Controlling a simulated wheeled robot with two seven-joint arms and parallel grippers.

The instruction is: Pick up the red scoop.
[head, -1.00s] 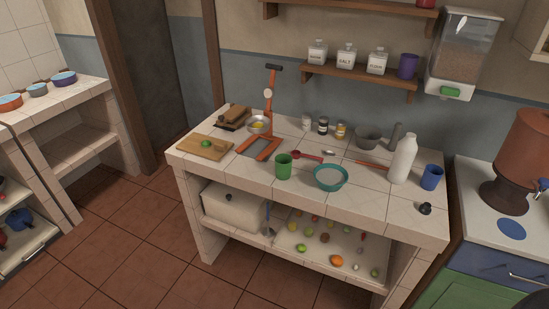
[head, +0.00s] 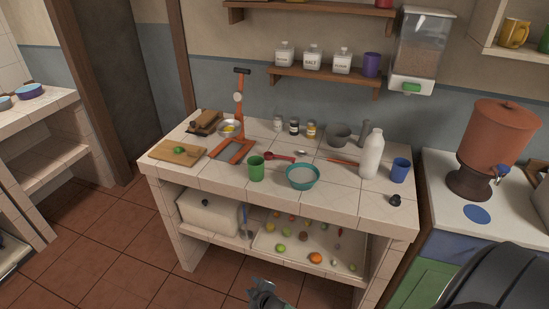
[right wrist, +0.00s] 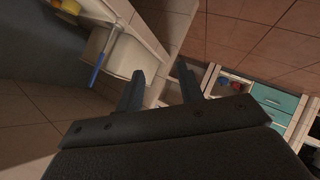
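The red scoop (head: 280,157) lies on the tiled counter (head: 220,180), between the green cup (head: 256,169) and a small metal spoon (head: 301,153), just behind the teal bowl (head: 302,177). My right gripper (head: 264,289) shows at the bottom of the head view, in front of the counter and well apart from the scoop. In the right wrist view its two fingers (right wrist: 160,68) stand apart with nothing between them. The scoop does not show in the right wrist view. My left gripper is in neither current view.
A white bottle (head: 372,154), a blue cup (head: 400,170) and a grey mortar (head: 339,134) stand on the counter's right. A lower shelf holds a white box (head: 208,210) and several fruits.

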